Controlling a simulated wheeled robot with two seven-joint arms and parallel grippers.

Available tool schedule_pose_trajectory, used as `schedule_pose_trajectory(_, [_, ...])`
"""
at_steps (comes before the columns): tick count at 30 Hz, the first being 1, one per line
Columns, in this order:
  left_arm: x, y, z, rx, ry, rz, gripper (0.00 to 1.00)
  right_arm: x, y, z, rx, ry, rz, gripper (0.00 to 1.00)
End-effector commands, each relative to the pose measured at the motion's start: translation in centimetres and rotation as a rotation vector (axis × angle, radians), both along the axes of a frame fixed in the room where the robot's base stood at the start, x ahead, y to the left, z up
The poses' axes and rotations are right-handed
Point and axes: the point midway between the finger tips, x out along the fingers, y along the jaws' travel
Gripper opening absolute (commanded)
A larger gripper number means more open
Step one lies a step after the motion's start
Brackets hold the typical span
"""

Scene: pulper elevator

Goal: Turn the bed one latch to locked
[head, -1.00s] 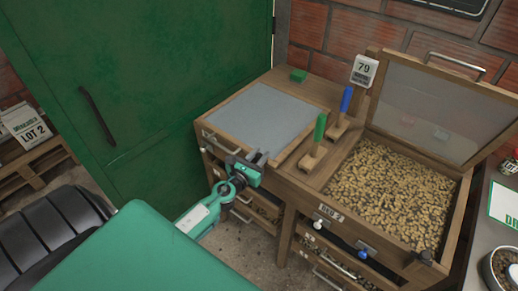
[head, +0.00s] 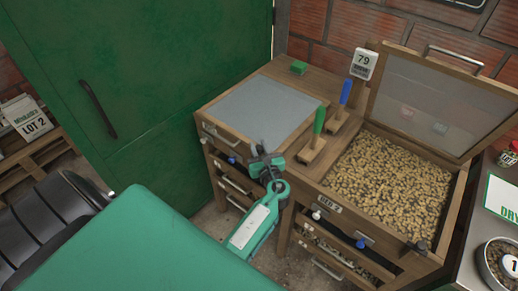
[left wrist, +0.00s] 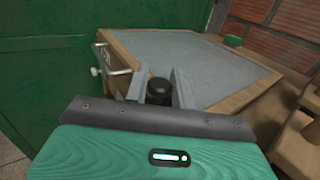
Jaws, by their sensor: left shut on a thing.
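Bed one (head: 268,105) is the left wooden bed, with a flat grey lid lying closed on it; it also shows in the left wrist view (left wrist: 200,65). Its latch is a black knob (left wrist: 159,90) at the bed's front right corner, between my fingers in the left wrist view. My left gripper (head: 264,160) is at that corner and shut on the latch knob. The gripper hides most of the latch in the head view, so I cannot tell which way it is turned. My right gripper is not in view.
Bed two (head: 385,185), full of beans, stands open at the right with its lid (head: 435,100) raised. Green (head: 318,125) and blue-handled (head: 345,95) brushes rest between the beds. Drawers with handles (head: 236,184) lie below. A green door (head: 140,90) stands left.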

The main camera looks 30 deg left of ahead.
Motion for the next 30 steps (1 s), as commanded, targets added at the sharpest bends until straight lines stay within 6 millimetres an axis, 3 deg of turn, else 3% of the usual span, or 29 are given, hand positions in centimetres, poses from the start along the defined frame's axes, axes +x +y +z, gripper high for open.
schedule_pose_trajectory(12, [0.09,-0.01,0.01,0.0,-0.001,0.195,0.02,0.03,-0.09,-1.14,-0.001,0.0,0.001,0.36])
schedule_pose_trajectory(29, [0.07,0.04,0.13,0.001,-0.002,0.225,0.02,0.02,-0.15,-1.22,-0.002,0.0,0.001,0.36])
schedule_pose_trajectory(30, [0.06,0.04,0.13,0.001,-0.002,0.224,0.29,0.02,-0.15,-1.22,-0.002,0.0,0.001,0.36])
